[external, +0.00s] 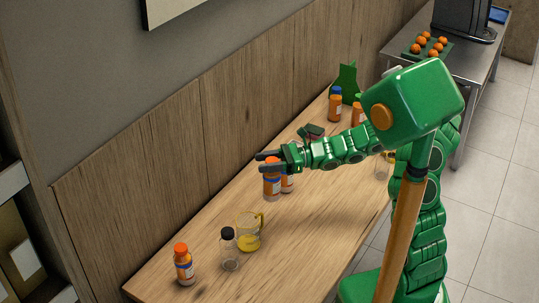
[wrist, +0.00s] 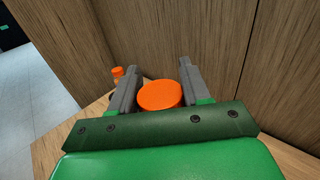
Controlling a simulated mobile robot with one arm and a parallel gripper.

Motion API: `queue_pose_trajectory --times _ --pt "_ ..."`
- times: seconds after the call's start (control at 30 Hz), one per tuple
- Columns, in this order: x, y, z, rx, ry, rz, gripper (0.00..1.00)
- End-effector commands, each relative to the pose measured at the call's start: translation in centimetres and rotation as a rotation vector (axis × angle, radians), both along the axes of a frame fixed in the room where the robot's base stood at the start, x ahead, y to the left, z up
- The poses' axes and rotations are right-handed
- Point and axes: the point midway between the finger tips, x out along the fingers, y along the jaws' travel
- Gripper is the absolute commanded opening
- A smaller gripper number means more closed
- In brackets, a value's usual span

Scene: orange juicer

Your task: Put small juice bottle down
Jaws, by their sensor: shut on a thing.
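The bottle hangs about upright. I cannot tell whether its base touches the table.
More bottles (external: 335,106) stand at the far end. A wooden wall (external: 150,195) runs along the back.

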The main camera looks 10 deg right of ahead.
Motion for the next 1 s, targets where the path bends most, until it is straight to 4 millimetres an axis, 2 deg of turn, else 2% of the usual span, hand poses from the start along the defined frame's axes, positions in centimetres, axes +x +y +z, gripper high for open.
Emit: queue_pose_trajectory --times 0.1,0.3,0.57,0.67,1.0 --pt "-0.1 2.2 0.0 0.0 0.005 0.007 0.0" --pt "-0.3 4.9 -0.1 -0.001 0.015 0.014 0.0" --pt "-0.2 6.4 -0.3 -0.003 0.023 0.015 0.0" --pt "0.4 6.9 -0.8 -0.005 0.023 0.016 0.0" --pt "4.5 9.9 -3.0 -0.007 0.02 0.015 0.0"
